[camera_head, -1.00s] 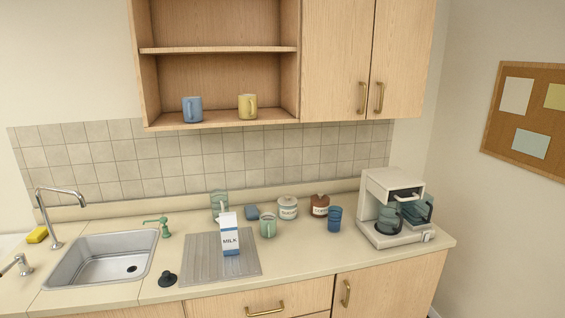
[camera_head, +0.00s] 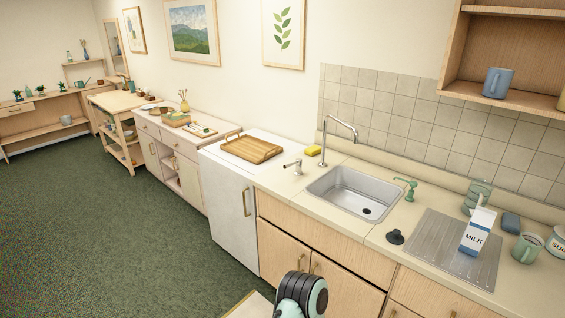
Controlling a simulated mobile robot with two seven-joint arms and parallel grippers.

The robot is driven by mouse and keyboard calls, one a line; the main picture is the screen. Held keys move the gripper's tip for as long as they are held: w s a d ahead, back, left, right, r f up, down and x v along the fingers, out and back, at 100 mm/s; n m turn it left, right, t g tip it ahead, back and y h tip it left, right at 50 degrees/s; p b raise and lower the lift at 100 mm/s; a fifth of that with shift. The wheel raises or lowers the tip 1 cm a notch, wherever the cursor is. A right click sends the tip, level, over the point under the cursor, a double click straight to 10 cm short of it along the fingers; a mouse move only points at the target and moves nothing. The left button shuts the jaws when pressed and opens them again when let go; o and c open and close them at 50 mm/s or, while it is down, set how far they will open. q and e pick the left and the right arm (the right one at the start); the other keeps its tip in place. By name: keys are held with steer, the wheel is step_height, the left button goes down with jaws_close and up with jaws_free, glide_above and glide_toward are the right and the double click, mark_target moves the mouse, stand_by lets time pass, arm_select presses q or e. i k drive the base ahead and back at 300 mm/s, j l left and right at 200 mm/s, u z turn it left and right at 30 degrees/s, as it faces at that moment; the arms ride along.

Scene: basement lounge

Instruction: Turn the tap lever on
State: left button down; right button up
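The silver gooseneck tap (camera_head: 344,126) stands upright behind the left part of the sink, its spout curving to the right over the basin. A green fitting (camera_head: 409,188) with a short sideways arm stands at the sink's right rear corner; it looks like the tap lever, but I cannot be sure. The steel sink (camera_head: 352,192) is set into the counter, with a dark drain and no water visible. A rounded black and mint part of my own arm shows at the bottom centre, below the counter. Neither gripper's fingers are in view.
A small silver spout-like fitting (camera_head: 294,167) and a yellow sponge (camera_head: 313,151) are left of the sink. A black stopper (camera_head: 395,237), milk carton (camera_head: 477,230) and green mug (camera_head: 527,248) are to the right. Green floor (camera_head: 110,240) is open at left.

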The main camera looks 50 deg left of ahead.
mark_target(298, 161)
steer(key=u, duration=1.65)
steer(key=i+u, duration=0.4)
steer(key=i, duration=0.2)
steer(key=i+u, duration=0.35)
steer(key=i, duration=0.25)
